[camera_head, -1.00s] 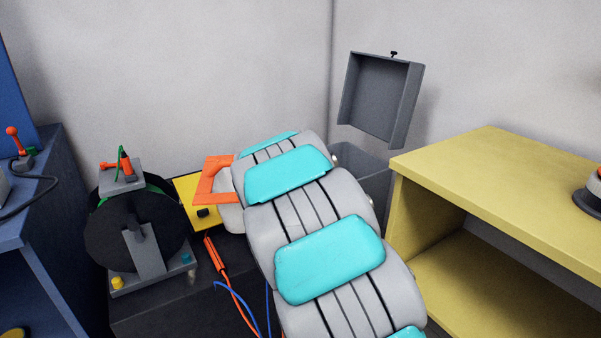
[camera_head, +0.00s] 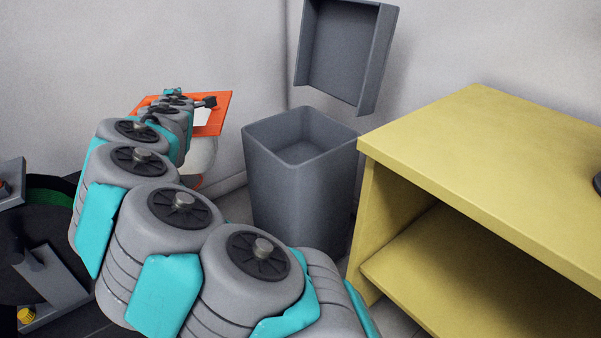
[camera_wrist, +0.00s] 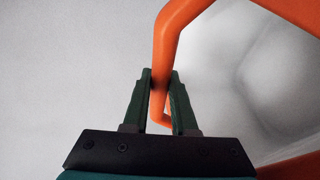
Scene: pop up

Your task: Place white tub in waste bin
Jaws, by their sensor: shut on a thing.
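The white tub (camera_head: 201,156) has an orange handle or frame (camera_head: 215,113) and hangs left of the bin, partly hidden behind my arm. In the wrist view my gripper (camera_wrist: 160,88) is shut on the orange handle (camera_wrist: 176,28), with the tub's pale body (camera_wrist: 275,75) at the right. The waste bin (camera_head: 300,205) is a tall grey box with an open top, standing in the corner. Its grey lid (camera_head: 342,50) is raised above and behind the opening. The tub is apart from the bin, at about the height of its rim in the picture.
A yellow shelf unit (camera_head: 470,135) stands close on the bin's right. A dark reel on a grey stand (camera_head: 45,275) is at the lower left. Walls close off the back. My arm covers much of the lower middle.

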